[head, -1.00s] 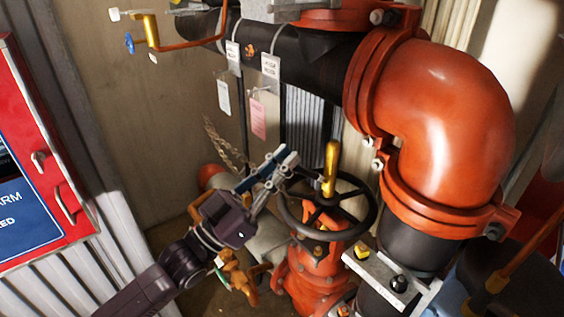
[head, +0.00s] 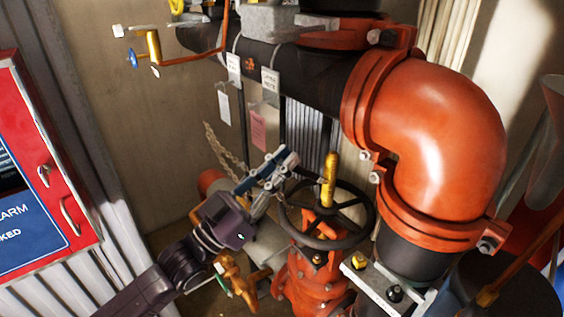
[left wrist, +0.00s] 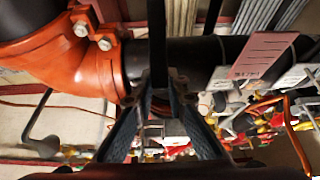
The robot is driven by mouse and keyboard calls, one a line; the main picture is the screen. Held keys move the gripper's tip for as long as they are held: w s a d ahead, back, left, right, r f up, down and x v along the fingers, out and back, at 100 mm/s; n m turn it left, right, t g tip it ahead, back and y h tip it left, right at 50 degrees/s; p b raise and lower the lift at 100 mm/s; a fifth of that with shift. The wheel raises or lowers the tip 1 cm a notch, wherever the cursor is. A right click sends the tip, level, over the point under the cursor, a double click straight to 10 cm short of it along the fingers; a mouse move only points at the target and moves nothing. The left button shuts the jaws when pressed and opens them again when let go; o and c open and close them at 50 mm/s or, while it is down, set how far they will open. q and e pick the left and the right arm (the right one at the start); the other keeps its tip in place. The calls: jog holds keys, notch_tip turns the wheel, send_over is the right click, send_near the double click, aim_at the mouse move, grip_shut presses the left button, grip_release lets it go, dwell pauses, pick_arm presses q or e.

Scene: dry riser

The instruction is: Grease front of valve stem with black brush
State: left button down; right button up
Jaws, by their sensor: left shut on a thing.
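The valve stem (head: 330,180) is a golden-yellow upright rod in the middle of the black handwheel (head: 357,215). The handwheel sits on an orange-red valve (head: 315,278). My left gripper (head: 285,165) is just left of the stem, near the wheel's rim, apart from the stem. In the left wrist view my left gripper (left wrist: 165,100) is closed around a thin black bar (left wrist: 158,50), which looks like the black brush's handle. The brush's bristles cannot be made out. My right gripper is not in view.
A large orange-red pipe elbow (head: 435,140) and a black pipe (head: 310,75) with hanging tags pass above and right of the valve. A metal bracket (head: 385,290) stands in front. A red alarm cabinet (head: 45,180) is at the left. A chain (head: 220,150) hangs behind my arm.

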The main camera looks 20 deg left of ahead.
pick_arm(q)
jog(key=shift+r, duration=0.1)
jog(key=shift+r+p, duration=1.15)
jog(key=shift+r, duration=0.15)
jog(key=shift+r+p, duration=1.25)
jog(key=shift+r, duration=0.1)
jog(key=s+a+r+p, duration=0.2)
jog(key=s+a, duration=0.3)
jog(key=s, duration=0.1)
jog(key=shift+s, duration=0.15)
jog(key=shift+f, duration=0.1)
